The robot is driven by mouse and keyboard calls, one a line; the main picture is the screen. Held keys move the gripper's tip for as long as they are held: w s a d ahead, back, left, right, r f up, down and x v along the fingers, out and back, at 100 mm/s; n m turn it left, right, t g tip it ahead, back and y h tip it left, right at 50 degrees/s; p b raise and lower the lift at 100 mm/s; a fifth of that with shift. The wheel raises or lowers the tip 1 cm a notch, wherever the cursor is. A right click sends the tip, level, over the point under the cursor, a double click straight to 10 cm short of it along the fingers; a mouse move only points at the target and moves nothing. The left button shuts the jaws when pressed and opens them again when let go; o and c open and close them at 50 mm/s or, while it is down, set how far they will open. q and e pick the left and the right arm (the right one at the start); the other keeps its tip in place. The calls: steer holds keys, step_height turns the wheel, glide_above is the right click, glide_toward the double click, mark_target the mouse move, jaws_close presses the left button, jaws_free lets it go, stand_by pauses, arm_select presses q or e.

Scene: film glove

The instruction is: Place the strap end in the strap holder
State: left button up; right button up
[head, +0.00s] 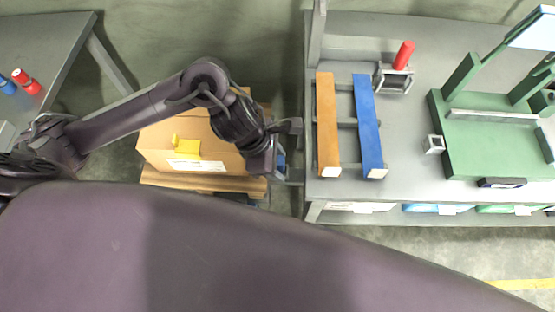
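My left gripper (283,146) is between the cardboard box and the grey workbench, beside the bench's left edge. Two dark finger parts show apart, one toward the back and one toward the front. A small bluish piece (281,160) shows beside the front finger; I cannot tell whether it is held. I cannot clearly make out a strap end or a strap holder. A long orange bar (327,125) and a long blue bar (368,125) lie side by side on the bench, right of the gripper. My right gripper is not in view.
The grey workbench (408,135) carries a red cylinder (404,55) by a small metal bracket (394,80), a small metal square (434,144) and a green fixture (490,140). The cardboard box (215,130), with a yellow piece (186,146), stands on a wooden pallet (160,179).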

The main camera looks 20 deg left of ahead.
arm_select(q)
steer(key=shift+r, duration=0.1)
steer(key=p+v, duration=0.1)
steer(key=v, duration=1.1)
stand_by(0.4)
